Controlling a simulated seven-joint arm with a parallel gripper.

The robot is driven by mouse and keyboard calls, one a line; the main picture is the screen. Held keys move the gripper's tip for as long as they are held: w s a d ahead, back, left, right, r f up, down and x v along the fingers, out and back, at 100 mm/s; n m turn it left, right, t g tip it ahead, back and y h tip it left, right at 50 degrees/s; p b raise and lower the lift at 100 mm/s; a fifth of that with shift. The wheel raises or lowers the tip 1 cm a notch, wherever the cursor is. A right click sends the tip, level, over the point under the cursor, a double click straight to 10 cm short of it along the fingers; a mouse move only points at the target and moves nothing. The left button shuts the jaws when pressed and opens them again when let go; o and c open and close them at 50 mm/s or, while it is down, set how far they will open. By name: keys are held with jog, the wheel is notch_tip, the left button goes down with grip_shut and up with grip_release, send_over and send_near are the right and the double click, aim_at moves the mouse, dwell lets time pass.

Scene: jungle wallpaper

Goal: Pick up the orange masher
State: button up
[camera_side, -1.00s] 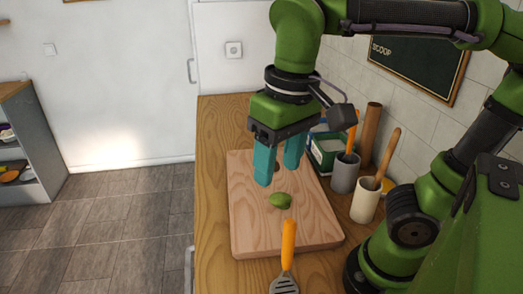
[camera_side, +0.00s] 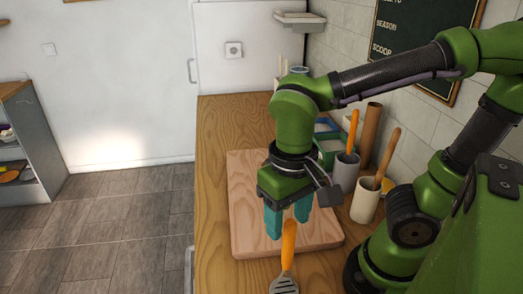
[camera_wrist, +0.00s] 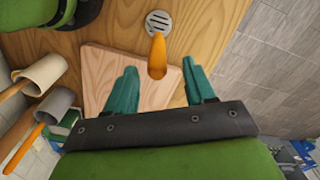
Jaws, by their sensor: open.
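The orange masher (camera_side: 288,245) has an orange handle and a grey slotted head. It is at the near edge of the cutting board in the side view, with its handle toward the board. In the wrist view the masher (camera_wrist: 157,52) shows with its head at the top and its handle end pointing down between my fingers. My gripper (camera_side: 287,224) is open, with teal fingers pointing down over the board by the handle's far end. It also shows in the wrist view (camera_wrist: 159,68), one finger on either side of the handle's line. I see no contact with the handle.
The wooden cutting board (camera_side: 243,200) lies on the wooden counter (camera_side: 215,150). A grey cup (camera_side: 345,173) holds an orange-handled utensil, and a cream cup (camera_side: 364,204) holds a wooden one, both to the right. The counter's left strip is clear.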

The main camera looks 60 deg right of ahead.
aim_at(289, 237)
jog(key=f, duration=0.5)
jog(key=shift+s, duration=0.2)
grip_shut()
